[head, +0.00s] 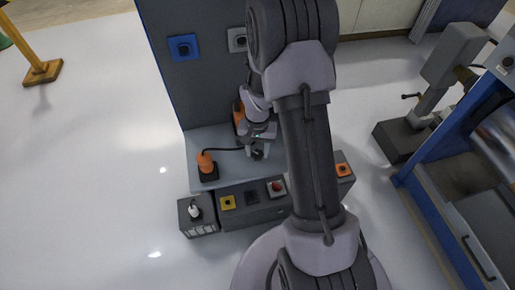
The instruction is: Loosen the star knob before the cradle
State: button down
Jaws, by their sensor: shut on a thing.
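My gripper (258,150) is at the bench top (230,178), pointing down in front of the upright grey panel. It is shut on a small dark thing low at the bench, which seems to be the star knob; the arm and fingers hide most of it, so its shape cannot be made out. An orange part (238,117) shows just behind the gripper, partly covered by my arm. I cannot make out the cradle for certain.
An orange knob-like piece on a black base (206,164) stands left of the gripper, with a black cable running right. Yellow (228,202), red (277,187) and orange (342,170) fittings line the front. A blue-framed machine (425,200) stands right.

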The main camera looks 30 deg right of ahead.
aim_at(257, 153)
jog(key=n+p, duration=0.1)
jog(key=n, duration=0.4)
jog(key=shift+r+n, duration=0.1)
jog(key=shift+n, duration=0.2)
jog(key=shift+n+p, duration=0.8)
jog(key=shift+n, duration=1.3)
jog(key=c, duration=0.8)
grip_release()
notch_tip(257, 153, up, 17)
jog(key=p, duration=0.6)
jog(key=shift+r, duration=0.15)
